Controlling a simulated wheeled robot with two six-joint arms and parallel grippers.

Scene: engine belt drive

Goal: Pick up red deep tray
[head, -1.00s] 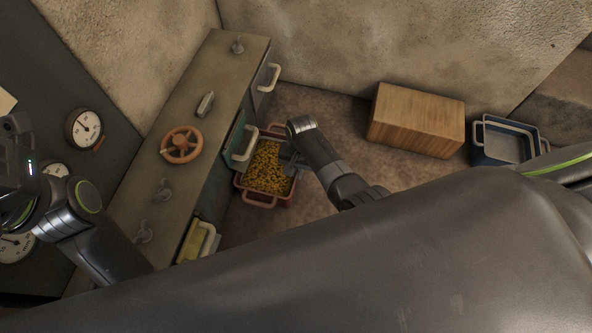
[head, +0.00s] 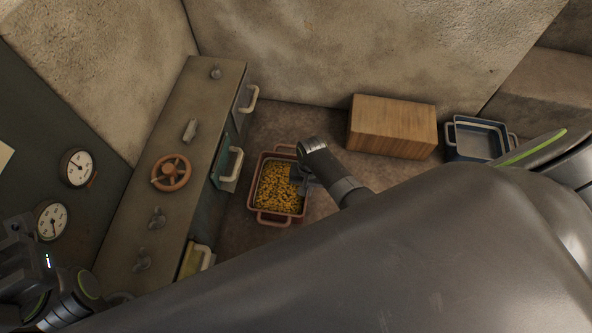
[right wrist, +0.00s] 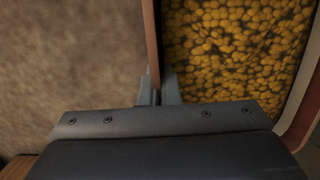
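The red deep tray (head: 281,215) is full of small yellow pieces (head: 274,185) and shows in the head view right of the cabinet. My right gripper (head: 297,178) is at the tray's right wall. In the right wrist view the tray wall (right wrist: 152,35) runs between the two fingertips (right wrist: 157,88), which are closed on it, with the yellow pieces on one side. My left arm (head: 45,285) is at the lower left of the head view, away from the tray; its fingers cannot be made out.
The cabinet (head: 205,125) has an orange handwheel (head: 171,173), knobs and protruding pale drawer handles (head: 236,164) left of the tray. A wooden box (head: 392,127) and a blue tray (head: 475,140) stand by the back wall. Bare brown floor lies behind the red tray.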

